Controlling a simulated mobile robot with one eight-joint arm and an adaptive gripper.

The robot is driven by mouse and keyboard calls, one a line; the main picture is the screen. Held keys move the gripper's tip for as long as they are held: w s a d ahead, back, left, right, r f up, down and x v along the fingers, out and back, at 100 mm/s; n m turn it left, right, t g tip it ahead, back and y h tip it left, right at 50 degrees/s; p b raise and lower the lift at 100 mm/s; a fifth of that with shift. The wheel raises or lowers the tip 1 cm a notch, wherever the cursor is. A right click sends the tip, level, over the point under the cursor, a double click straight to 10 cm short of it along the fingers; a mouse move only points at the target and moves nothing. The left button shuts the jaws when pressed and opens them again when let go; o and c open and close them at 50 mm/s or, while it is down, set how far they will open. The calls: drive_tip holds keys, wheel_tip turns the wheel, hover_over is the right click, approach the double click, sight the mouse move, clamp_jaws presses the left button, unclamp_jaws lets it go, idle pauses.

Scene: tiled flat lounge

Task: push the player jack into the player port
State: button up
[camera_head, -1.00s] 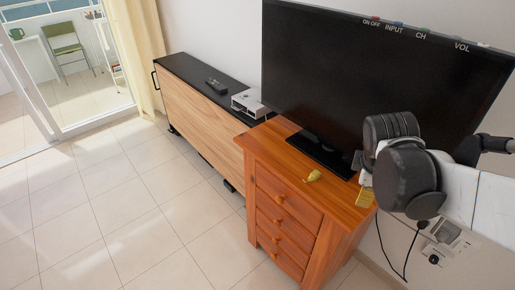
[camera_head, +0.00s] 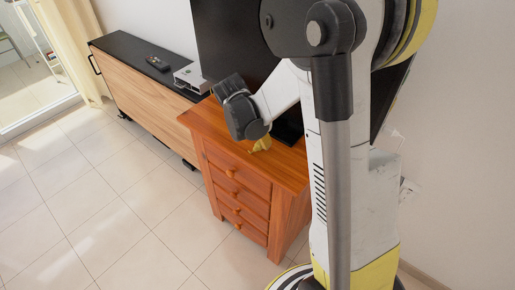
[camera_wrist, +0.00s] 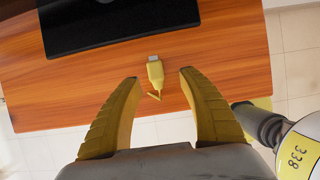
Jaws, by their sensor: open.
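The player jack (camera_wrist: 155,74) is a small yellow plug with a pale metal tip. It lies on the wooden top of the chest of drawers, its tip pointing up in the wrist view, toward the black base. My gripper (camera_wrist: 160,79) is open, with one yellow finger on each side of the jack and a gap to both. In the head view, my gripper (camera_head: 260,144) hangs over the chest top, and its yellow fingers cannot be told apart from the jack. The player (camera_head: 191,77) is a silver box on the low cabinet. Its port cannot be made out.
The chest of drawers (camera_head: 238,185) stands beside the low black-topped cabinet (camera_head: 130,55). A black TV (camera_head: 228,45) stands on the chest, its base (camera_wrist: 120,20) beyond the jack. The tiled floor in front is clear.

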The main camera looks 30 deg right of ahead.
sight(259, 143)
drive_tip(key=b+x, duration=0.1)
drive_tip(key=x, duration=0.2)
drive_tip(key=b+x, duration=0.1)
drive_tip(key=x, duration=0.1)
drive_tip(key=shift+w+a+b, duration=0.25)
drive_tip(key=shift+a+b, duration=0.05)
drive_tip(key=shift+r, duration=0.1)
drive_tip(key=c, duration=1.1)
drive_tip(key=shift+o, duration=0.2)
drive_tip(key=shift+r+p, duration=0.45)
drive_tip(key=shift+r, duration=0.15)
drive_tip(key=r, duration=0.1)
drive_tip(key=r+p, duration=0.1)
drive_tip(key=s+r+p, duration=0.1)
drive_tip(key=r, duration=0.1)
drive_tip(key=shift+d, duration=0.3)
drive_tip(key=s+d+r+p, duration=0.4)
drive_tip(key=s+d+r, duration=0.1)
drive_tip(key=s, duration=0.4)
drive_tip(key=shift+d+r, duration=0.35)
drive_tip(key=shift+r, duration=0.05)
drive_tip(key=shift+w, duration=0.1)
